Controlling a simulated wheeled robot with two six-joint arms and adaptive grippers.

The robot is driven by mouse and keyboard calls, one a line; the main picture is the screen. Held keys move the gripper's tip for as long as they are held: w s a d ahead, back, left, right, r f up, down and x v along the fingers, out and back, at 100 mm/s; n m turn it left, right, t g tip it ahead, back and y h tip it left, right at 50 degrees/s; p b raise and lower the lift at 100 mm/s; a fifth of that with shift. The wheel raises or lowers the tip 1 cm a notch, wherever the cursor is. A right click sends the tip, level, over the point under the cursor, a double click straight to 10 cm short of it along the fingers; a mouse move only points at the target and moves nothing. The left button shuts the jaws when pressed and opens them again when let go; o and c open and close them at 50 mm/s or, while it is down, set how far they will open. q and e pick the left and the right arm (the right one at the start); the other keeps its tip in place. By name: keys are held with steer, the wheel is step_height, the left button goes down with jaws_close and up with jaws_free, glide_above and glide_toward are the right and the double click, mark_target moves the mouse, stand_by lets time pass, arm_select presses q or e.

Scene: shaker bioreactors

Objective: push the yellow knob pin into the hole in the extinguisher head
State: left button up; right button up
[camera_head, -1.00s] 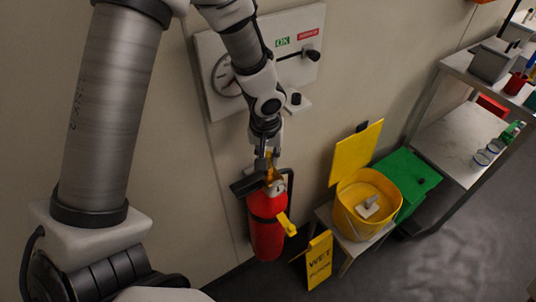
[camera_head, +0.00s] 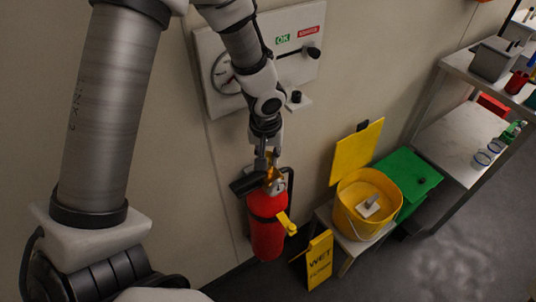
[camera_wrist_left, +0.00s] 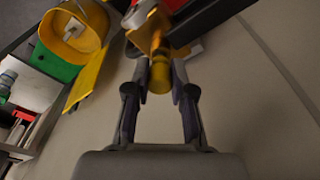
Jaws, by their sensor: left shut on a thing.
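A red fire extinguisher (camera_head: 267,232) is upright against the wall, with a black handle (camera_head: 247,184) and a brass-coloured head (camera_head: 273,177) on top. My left gripper (camera_head: 267,160) is at the head, pointing down. In the left wrist view, its two fingers (camera_wrist_left: 160,92) are shut on the yellow knob pin (camera_wrist_left: 159,75). The pin points toward the brass head (camera_wrist_left: 152,36) and looks lined up with it. The hole and the pin's tip are hidden, so I cannot tell how deep the pin is. My right gripper is out of view.
A gauge panel (camera_head: 212,92) is on the wall above the extinguisher. A yellow tag (camera_head: 287,223) hangs at its side. To the right are a yellow bucket (camera_head: 346,205), a yellow wet-floor sign (camera_head: 319,259), a green bin (camera_head: 415,178) and a steel bench (camera_head: 450,146).

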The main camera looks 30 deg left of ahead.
arm_select(q)
steer(key=shift+f+b, duration=0.45)
steer(key=shift+b, duration=0.15)
stand_by(0.6)
steer(key=o, duration=0.9)
steer(key=shift+r, duration=0.15)
step_height(320, 180, up, 12)
steer(key=s, duration=0.1)
steer(key=shift+s+d+f, duration=0.2)
steer(key=shift+s+d, duration=0.05)
